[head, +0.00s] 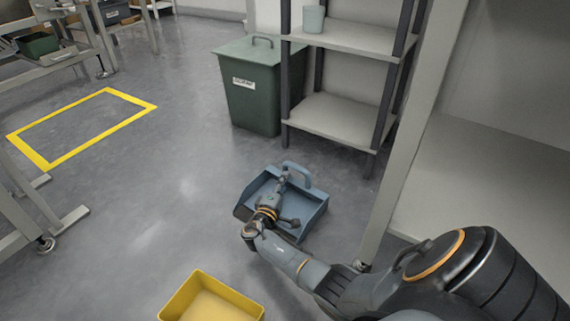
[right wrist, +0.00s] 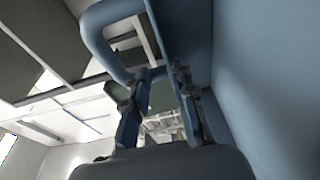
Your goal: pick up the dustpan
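The blue-grey dustpan (head: 313,212) lies on the floor in the middle of the head view. Its loop handle (head: 296,172) stands up at the far side and also shows at upper left in the right wrist view (right wrist: 97,28). My right gripper (head: 283,181) reaches over the pan to the handle side. In the right wrist view its two fingers (right wrist: 162,105) stand apart with a gap between them, the fingertips close to the handle's base and a blue wall of the pan. I cannot tell whether they touch it. My left gripper is out of view.
A yellow bin (head: 176,301) stands on the floor nearer to me. A green lidded bin (head: 252,105) and a shelf rack (head: 335,118) are behind the dustpan. A pale upright post (head: 412,130) is close to the right.

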